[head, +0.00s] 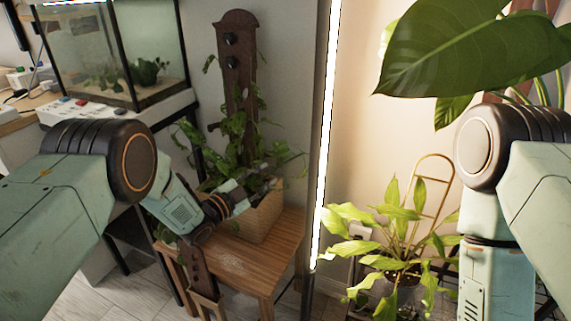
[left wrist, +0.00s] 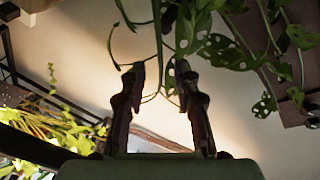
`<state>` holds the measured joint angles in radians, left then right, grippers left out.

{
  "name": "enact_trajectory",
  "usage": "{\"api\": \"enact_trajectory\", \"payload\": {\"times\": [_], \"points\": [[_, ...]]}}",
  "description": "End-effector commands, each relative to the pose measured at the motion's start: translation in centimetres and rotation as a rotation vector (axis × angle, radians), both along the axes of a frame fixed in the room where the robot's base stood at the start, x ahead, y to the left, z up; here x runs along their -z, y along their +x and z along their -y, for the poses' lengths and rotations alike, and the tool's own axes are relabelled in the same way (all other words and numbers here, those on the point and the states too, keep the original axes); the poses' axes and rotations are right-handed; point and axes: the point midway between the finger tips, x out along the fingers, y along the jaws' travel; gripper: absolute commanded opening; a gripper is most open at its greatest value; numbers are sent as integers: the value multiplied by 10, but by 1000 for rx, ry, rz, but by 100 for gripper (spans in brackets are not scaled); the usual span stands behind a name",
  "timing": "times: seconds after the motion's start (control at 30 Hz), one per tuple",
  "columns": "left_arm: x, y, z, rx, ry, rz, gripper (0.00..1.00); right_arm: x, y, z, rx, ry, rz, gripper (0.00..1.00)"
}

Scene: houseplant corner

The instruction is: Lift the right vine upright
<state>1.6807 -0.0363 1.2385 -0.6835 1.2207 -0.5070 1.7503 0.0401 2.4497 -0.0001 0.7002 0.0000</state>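My left gripper (head: 266,182) reaches in front of the foliage, above the planter. In the left wrist view the left gripper (left wrist: 159,68) has its fingers apart. A thin green vine stem (left wrist: 158,40) hangs down between the fingertips, with holed leaves (left wrist: 228,52) beside it. I cannot tell whether the stem touches a finger. My right gripper is outside the frames.
A glass tank (head: 100,50) stands at the back left. A vertical light strip (head: 325,130) is right of the stool. A yellow-green potted plant (head: 400,230) and large dark leaves (head: 465,50) are near my right arm. Another dark brown piece (head: 197,268) stands before the stool.

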Motion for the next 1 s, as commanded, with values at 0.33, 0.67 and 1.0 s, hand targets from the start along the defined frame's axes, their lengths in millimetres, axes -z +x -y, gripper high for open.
{"api": "enact_trajectory", "payload": {"times": [0.33,0.67,1.0], "points": [[2,33,29,2,-1,4,31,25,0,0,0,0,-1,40],[1,55,47,1,-1,1,31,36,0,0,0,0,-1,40],[-1,58,49,1,-1,0,29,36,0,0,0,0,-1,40]]}}
